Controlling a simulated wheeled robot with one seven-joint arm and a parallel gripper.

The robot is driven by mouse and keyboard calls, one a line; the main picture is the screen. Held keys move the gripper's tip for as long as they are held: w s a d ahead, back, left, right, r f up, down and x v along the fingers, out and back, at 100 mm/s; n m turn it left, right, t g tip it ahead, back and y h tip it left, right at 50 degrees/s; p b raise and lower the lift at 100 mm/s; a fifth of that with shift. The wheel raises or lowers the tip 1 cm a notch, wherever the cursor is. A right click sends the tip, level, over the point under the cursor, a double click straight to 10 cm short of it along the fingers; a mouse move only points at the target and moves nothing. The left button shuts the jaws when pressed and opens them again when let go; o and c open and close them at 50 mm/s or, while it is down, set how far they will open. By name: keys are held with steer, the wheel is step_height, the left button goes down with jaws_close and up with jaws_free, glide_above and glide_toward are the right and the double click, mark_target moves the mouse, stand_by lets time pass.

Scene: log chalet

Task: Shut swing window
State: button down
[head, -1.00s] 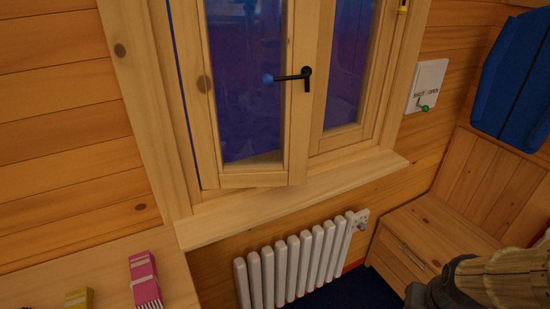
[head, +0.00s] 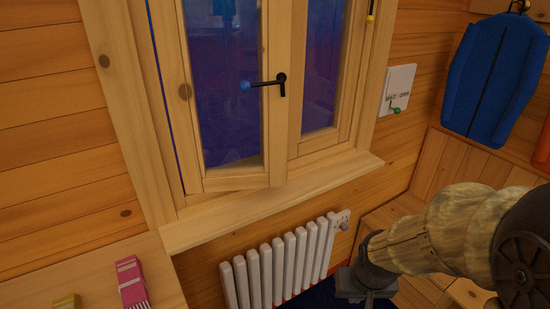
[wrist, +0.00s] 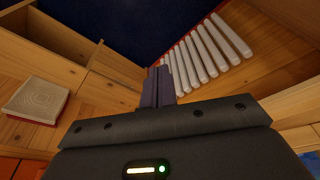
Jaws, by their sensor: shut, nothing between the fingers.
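A black handle (head: 282,86) with a blue knob (head: 246,86) sits on that edge and points left, level. The right sash (head: 295,120) looks flush in the frame. My gripper (head: 366,296) is low at the right, below the sill and beside the radiator, well away from the window. In the wrist view my gripper's dark fingers (wrist: 158,86) are together and empty. The window is not in the wrist view.
A white radiator (head: 280,262) is under the wooden sill (head: 275,207). A wall panel with a green-knobbed lever (head: 397,90) and a hanging blue garment (head: 495,80) are at the right. A wooden top (head: 100,275) with pink (head: 131,282) and yellow items stands lower left.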

steer(key=w+a+r+n+t+y+p, duration=0.1)
steer(key=w+a+r+t+p, duration=0.2)
steer(key=w, duration=0.5)
steer(key=w+a+r+n+t+y+p, duration=0.1)
steer(key=w+a+t+p, duration=0.25)
steer(key=w, duration=0.45)
steer(key=w+a+r+t+y+p, duration=0.1)
steer(key=w+a+r+t+p, duration=0.2)
steer(key=w+a+r+t, duration=0.2)
step_height(320, 180, up, 3)
steer(key=a+t, duration=0.2)
steer(key=t, duration=0.1)
steer(key=shift+w+a, duration=0.15)
steer(key=shift+a, duration=0.15)
steer(key=shift+r+t+p, duration=0.1)
steer(key=shift+t+p, duration=0.15)
steer(key=shift+p, duration=0.1)
